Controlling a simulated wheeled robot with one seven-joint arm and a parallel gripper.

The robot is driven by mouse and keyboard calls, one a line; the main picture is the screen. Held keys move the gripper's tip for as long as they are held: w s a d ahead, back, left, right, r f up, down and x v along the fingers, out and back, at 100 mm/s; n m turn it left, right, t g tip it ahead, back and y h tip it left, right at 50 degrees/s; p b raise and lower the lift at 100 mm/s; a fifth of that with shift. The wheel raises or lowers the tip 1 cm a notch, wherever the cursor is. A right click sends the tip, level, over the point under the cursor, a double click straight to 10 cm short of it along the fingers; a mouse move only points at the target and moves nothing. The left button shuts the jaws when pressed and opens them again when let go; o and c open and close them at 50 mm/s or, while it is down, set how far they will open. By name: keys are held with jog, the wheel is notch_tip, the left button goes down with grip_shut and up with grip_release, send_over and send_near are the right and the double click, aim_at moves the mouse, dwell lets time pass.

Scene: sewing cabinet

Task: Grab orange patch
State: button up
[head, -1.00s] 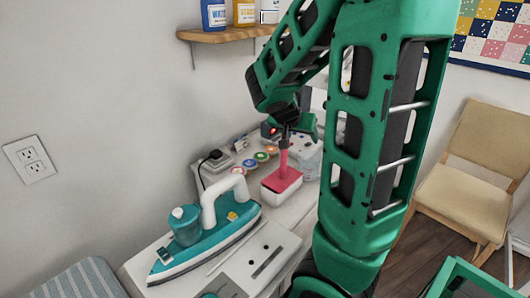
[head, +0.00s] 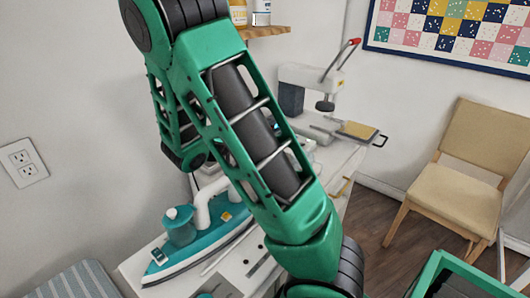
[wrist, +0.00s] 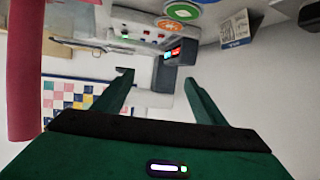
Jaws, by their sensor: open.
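Several round patches lie near the top of the wrist view. One is an orange disc (wrist: 182,12) with a pale mark, and a green disc (wrist: 166,24) lies beside it. My gripper (wrist: 160,84) is open, with nothing between its two green fingers. The patches appear beyond the fingers and apart from them. In the head view, my own arm hides the patches and the gripper.
A teal iron (head: 205,235) stands on the white cabinet top. A press (head: 325,90) with a red-tipped lever stands farther back, its yellowish pad (head: 357,130) at the right. A pink upright thing (wrist: 24,70) is close at the left of the wrist view. A chair (head: 465,170) stands right.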

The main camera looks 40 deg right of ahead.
jog(key=shift+h, duration=0.3)
jog(key=f, duration=0.3)
jog(key=a+f, duration=0.1)
jog(key=f, duration=0.5)
jog(key=shift+w+a+f, duration=0.1)
jog(key=shift+w+a, duration=0.1)
jog(key=shift+x, duration=3.75)
jog(key=c, duration=1.2)
